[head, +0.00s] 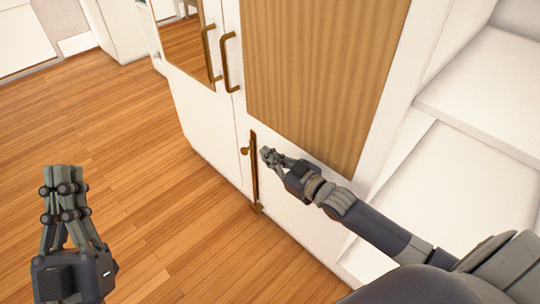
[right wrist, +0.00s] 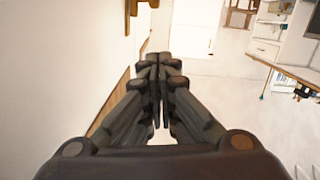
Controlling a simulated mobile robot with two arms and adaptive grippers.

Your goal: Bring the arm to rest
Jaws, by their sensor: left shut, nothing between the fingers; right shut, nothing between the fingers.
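My right gripper (head: 268,156) is shut and empty in the head view. It is in front of the white cabinet's lower door (head: 300,220), close to the brass latch bar (head: 254,170) on it; I cannot tell whether they touch. My right arm comes in from the lower right. The right wrist view shows the same gripper (right wrist: 160,62) with its fingertips together and nothing between them. My left gripper (head: 65,175) is shut and empty, at the lower left of the head view over the wooden floor, apart from the cabinet.
The white cabinet has brass handles (head: 227,62) and a wood-slat panel (head: 325,75). White steps or shelves (head: 480,85) stand at the right. The wooden floor (head: 120,120) on the left is clear. A desk edge (right wrist: 285,72) shows at the right in the right wrist view.

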